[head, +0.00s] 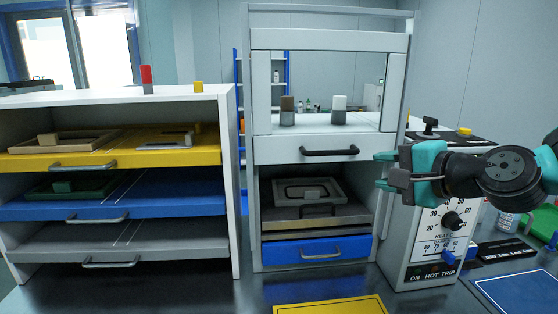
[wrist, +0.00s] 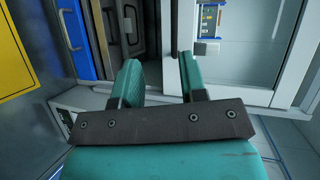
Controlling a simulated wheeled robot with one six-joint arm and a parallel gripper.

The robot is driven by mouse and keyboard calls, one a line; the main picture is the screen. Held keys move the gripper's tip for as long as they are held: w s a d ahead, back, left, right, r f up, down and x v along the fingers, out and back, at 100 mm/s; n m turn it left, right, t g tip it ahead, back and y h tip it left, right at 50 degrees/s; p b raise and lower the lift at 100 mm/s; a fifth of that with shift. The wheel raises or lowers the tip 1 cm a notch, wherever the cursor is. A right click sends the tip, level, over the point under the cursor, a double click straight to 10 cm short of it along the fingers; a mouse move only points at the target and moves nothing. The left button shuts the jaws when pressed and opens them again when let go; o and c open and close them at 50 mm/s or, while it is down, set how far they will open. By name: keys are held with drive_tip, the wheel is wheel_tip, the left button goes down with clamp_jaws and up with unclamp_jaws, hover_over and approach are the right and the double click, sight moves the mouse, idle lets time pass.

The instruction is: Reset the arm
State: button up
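My gripper (head: 383,171) is at the right in the head view, raised in front of the heater box with the dial and level with the lower part of the white cabinet. Its arm reaches in from the right edge. In the wrist view my gripper (wrist: 160,78) shows two teal fingers apart with nothing between them. It is open and empty, and I see it touching nothing. Past the fingers, the wrist view shows the cabinet's pale front at a turned angle.
A shelf unit (head: 231,190) with yellow, blue and grey drawers stands left. The white cabinet (head: 330,40) has a handled front (head: 330,152) and a blue drawer (head: 316,250). The heater box (head: 415,260) stands right. A yellow mat (head: 330,306) lies on the dark table.

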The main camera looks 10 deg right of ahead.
drive_tip(key=s+a+f+n+g, duration=0.5)
drive_tip(key=s+a+n+g, duration=0.3)
drive_tip(key=s+a+n, duration=0.25)
drive_tip(key=s+d+f+n+g+h, duration=0.1)
drive_tip(key=s+f+n+g+h, duration=0.1)
drive_tip(key=s+n+g, duration=0.3)
drive_tip(key=s+n, duration=0.4)
drive_tip(key=s, duration=0.3)
drive_tip(key=shift+d+f+h, duration=0.25)
drive_tip(key=shift+f+h, duration=0.05)
drive_tip(key=shift+h, duration=0.1)
